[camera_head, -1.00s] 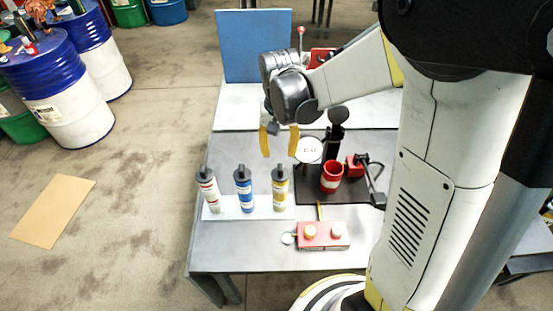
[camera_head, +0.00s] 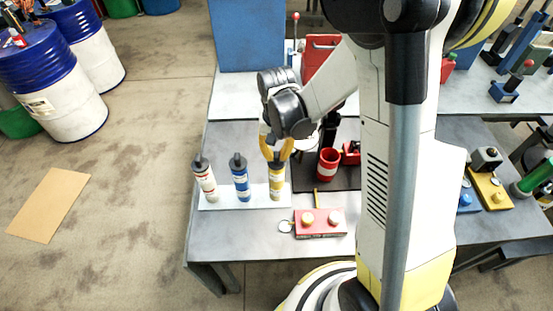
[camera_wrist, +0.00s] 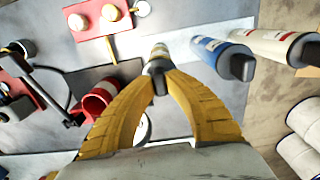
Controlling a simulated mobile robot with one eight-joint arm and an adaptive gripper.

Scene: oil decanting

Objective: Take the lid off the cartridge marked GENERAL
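Three cartridges with dark lids stand on a pale strip (camera_head: 222,202): a red-banded one (camera_head: 205,184), a blue-banded one (camera_head: 241,184) and a yellow-banded one (camera_head: 277,190). Their label text is too small to read. My gripper (camera_head: 276,158) is at the top of the yellow-banded cartridge, pointing down. In the wrist view its two yellow fingers (camera_wrist: 161,76) converge on that cartridge's dark lid (camera_wrist: 160,87) and look closed against its sides. The lid is mostly hidden in the head view. The other two cartridges stand clear of the fingers.
A red mug (camera_head: 328,167) stands on a dark mat right of the cartridges. A red box with two round knobs (camera_head: 320,223) lies in front. A blue panel (camera_head: 245,38) stands at the back. The table's left front is clear.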

